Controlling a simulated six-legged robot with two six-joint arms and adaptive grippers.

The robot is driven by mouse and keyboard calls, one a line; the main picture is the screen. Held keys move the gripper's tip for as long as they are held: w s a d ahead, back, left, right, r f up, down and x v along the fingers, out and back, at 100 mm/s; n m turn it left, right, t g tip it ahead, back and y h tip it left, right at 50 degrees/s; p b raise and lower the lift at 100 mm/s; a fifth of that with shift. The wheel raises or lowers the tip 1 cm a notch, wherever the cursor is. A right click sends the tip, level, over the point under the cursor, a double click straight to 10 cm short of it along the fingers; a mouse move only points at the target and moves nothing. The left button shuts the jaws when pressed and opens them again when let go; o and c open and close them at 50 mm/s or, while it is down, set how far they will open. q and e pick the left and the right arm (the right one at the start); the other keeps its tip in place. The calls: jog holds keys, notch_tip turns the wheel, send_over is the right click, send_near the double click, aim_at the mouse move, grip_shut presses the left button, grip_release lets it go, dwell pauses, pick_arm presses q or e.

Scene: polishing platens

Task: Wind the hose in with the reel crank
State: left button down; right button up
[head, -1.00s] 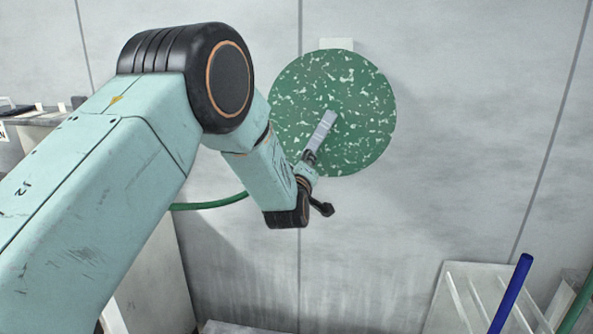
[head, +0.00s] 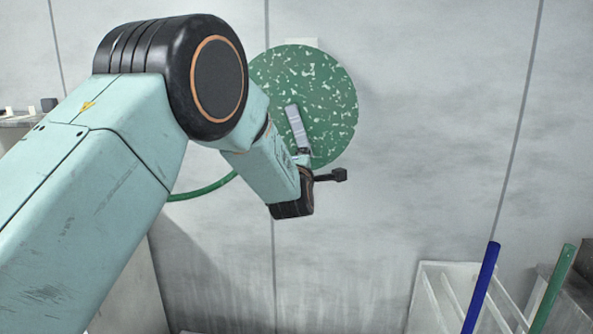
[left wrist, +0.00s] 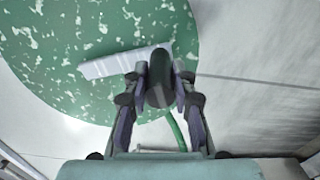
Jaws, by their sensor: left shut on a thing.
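The hose reel (head: 330,90) is a green disc with pale flecks on the grey wall, upper middle of the head view. It fills the upper left of the left wrist view (left wrist: 50,60). Its grey crank arm (head: 295,125) runs from near the disc's middle down to my left gripper. In the left wrist view the crank arm (left wrist: 110,64) ends at a dark handle (left wrist: 160,80). My left gripper (left wrist: 160,88) is shut on that handle, one finger on each side. The green hose (head: 205,190) hangs below the reel, partly behind my left arm. My right gripper is not in view.
A pale rack (head: 430,300) stands at the lower right with a blue pole (head: 482,288) and a green pole (head: 553,290). A grey unit (head: 15,122) is at the left edge. The wall right of the reel is bare.

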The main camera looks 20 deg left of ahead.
pick_arm(q)
jog(key=shift+w+d+r+n+b, duration=0.15)
jog(key=shift+d+r+n, duration=0.25)
jog(key=shift+d, duration=0.15)
jog(key=shift+w+d+r+n+b, duration=0.1)
jog(key=shift+d+r+n+b, duration=0.15)
jog(key=shift+d+n, duration=0.25)
jog(key=shift+w+d+r+n+b, duration=0.15)
jog(key=shift+d+r+n, duration=0.2)
jog(key=shift+d, duration=0.3)
jog(key=c, duration=1.1)
grip_release()
jog(key=shift+a, duration=0.1)
jog(key=v, duration=0.7)
jog(key=shift+s, duration=0.25)
